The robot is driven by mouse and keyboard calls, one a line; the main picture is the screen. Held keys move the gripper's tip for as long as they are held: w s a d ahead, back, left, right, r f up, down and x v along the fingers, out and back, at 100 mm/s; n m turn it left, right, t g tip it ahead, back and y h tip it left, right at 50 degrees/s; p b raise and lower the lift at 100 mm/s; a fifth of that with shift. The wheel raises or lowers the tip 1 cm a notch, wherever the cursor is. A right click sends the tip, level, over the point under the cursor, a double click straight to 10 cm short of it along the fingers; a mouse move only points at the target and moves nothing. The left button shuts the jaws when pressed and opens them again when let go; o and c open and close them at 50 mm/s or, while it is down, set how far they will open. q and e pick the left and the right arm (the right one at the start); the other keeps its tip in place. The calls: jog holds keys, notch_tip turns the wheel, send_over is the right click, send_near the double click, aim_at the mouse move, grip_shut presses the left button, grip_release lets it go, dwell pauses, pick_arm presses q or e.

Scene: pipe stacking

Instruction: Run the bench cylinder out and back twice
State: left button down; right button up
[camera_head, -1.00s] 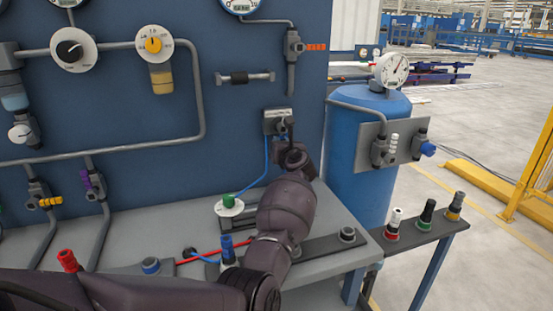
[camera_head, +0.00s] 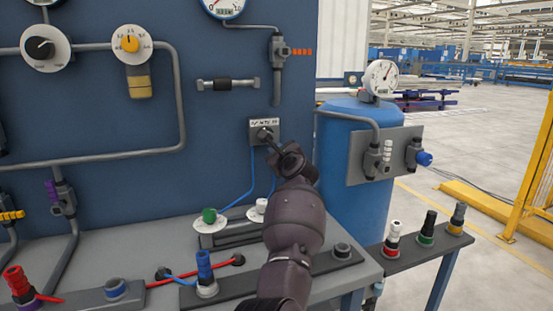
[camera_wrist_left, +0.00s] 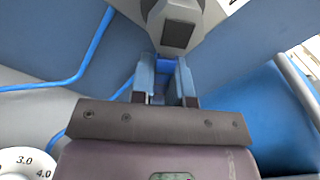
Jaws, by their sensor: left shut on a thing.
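A small grey hand valve (camera_head: 264,125) with a label plate is on the blue panel. Blue tubes run from it to the bench. My left gripper (camera_head: 268,140) is at this valve and shut on its lever. In the left wrist view the fingers (camera_wrist_left: 165,82) stand just below the grey valve body (camera_wrist_left: 178,30); they mostly hide the lever. What looks like the bench cylinder (camera_head: 238,232) lies on the bench behind my left arm, which hides part of it. A green knob (camera_head: 209,215) and a white knob (camera_head: 260,206) sit on white dials by it. My right gripper is not in view.
Several coloured fittings stand on bench strips, including red (camera_head: 18,282) and blue (camera_head: 204,265) ones. A blue tank (camera_head: 350,175) with a gauge stands right of the panel, close to my arm. A side shelf (camera_head: 420,243) carries more fittings. Pipes and gauges cover the panel.

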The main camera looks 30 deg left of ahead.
pick_arm(q)
jog(key=shift+w+d+r+n+b, duration=0.15)
jog(key=shift+n+b, duration=0.1)
jog(key=shift+n, duration=0.3)
jog(key=shift+w+d+r+n+b, duration=0.1)
jog(key=shift+w+n+b, duration=0.1)
jog(key=shift+n, duration=0.35)
jog(key=shift+r, duration=0.1)
jog(key=c, duration=1.1)
grip_release()
jog(key=shift+s, duration=0.1)
